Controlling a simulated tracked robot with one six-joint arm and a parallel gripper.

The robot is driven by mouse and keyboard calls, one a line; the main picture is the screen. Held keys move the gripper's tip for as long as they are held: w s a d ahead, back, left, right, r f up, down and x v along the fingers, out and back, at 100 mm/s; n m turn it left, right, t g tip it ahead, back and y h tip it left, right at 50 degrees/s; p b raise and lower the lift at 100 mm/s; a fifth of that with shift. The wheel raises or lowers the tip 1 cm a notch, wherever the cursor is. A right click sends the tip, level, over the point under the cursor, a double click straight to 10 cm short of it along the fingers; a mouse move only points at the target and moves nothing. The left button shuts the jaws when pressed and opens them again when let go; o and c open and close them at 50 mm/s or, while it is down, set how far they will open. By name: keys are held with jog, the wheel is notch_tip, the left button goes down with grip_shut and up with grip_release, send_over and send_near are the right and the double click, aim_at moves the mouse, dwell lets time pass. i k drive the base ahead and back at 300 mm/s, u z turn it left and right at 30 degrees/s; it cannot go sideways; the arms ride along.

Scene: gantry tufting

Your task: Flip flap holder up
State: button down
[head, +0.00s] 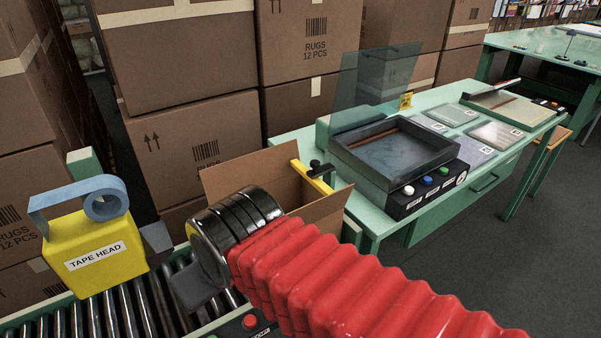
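A yellow bar with a black knob (316,171) stands at an open cardboard box (250,175) in the head view; it looks like the flap holder. The bar slants down to the right across the box's opening, with the knob near its middle. My gripper (173,265) is low and left of the box, over the roller conveyor, apart from the bar. Two grey finger pieces show spread apart beyond my black wrist, with nothing visible between them. My red sleeved arm hides the box's lower front and part of the conveyor.
A yellow tape head (88,250) with a blue roll stands close left of my gripper. Rollers (110,315) run below. A green bench (400,222) with a dark tray (392,150) and buttons is right. Stacked cartons (190,70) block the back.

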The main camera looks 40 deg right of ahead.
aim_at(312, 175)
jog(key=u, duration=0.75)
jog(key=k, duration=1.2)
jog(key=z, duration=0.5)
jog(key=i, duration=1.05)
jog(key=z, duration=0.1)
